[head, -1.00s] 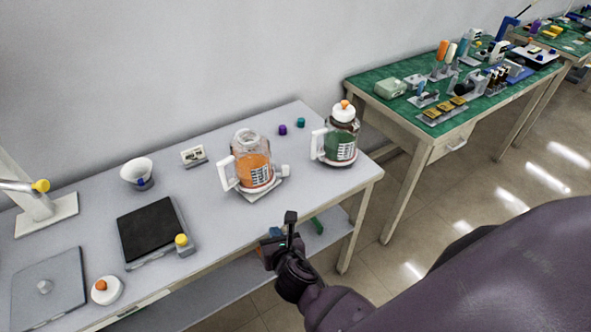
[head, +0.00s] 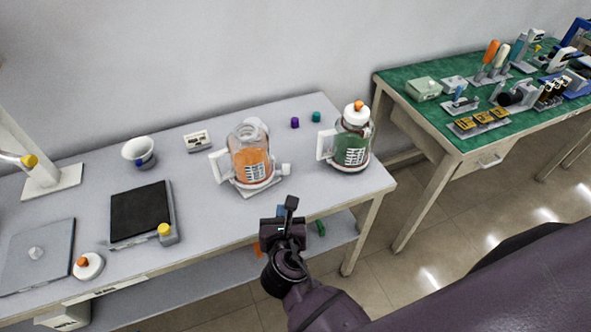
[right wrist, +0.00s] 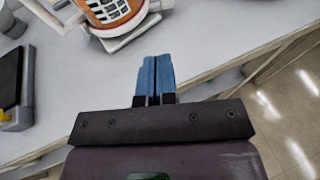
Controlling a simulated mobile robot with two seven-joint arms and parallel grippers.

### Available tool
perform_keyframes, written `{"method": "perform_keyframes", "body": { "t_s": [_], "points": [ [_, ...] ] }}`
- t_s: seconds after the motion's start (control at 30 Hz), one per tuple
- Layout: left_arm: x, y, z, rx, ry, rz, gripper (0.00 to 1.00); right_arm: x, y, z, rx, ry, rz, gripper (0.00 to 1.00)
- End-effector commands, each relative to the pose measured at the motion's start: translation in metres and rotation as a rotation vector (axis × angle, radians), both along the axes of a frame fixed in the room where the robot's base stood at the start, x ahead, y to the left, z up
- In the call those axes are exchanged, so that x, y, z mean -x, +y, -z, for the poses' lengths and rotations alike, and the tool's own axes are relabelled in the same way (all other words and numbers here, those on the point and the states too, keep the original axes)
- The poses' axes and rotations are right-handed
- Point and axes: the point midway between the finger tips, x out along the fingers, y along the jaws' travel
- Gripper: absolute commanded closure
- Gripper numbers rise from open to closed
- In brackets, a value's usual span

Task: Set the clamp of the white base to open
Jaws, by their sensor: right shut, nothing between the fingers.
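The white base (head: 262,189) stands on the grey bench under a clear canister of orange liquid (head: 250,165). A pale knob-like part (head: 285,169) sticks out at its right side; I cannot tell from it how the clamp is set. In the right wrist view the white base (right wrist: 128,38) shows at the top, cut off by the frame edge. My right gripper (head: 281,211) is in front of the bench edge, apart from the base. Its blue fingers (right wrist: 155,75) are shut with nothing between them. My left gripper is not in view.
A green-filled canister (head: 352,145) with a white lid stands right of the orange one. Purple (head: 295,122) and teal (head: 316,116) caps lie behind. A black-topped scale (head: 140,212) is to the left. A green-topped table (head: 420,110) stands to the right.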

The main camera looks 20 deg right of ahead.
Motion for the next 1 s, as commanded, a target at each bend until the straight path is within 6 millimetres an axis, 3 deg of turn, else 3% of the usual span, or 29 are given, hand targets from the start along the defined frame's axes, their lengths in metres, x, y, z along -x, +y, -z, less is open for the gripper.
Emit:
{"method": "perform_keyframes", "body": {
  "t_s": [0.27,0.8,1.0],
  "points": [
    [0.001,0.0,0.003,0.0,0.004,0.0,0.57,-0.009,-0.009,0.002,0.012,-0.002,0.034,1.0],
    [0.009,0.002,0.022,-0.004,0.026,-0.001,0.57,-0.091,-0.038,0.031,0.011,0.0,0.035,1.0],
    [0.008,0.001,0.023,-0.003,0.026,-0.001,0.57,-0.115,-0.046,0.03,0.01,-0.001,0.034,1.0]
  ]
}}
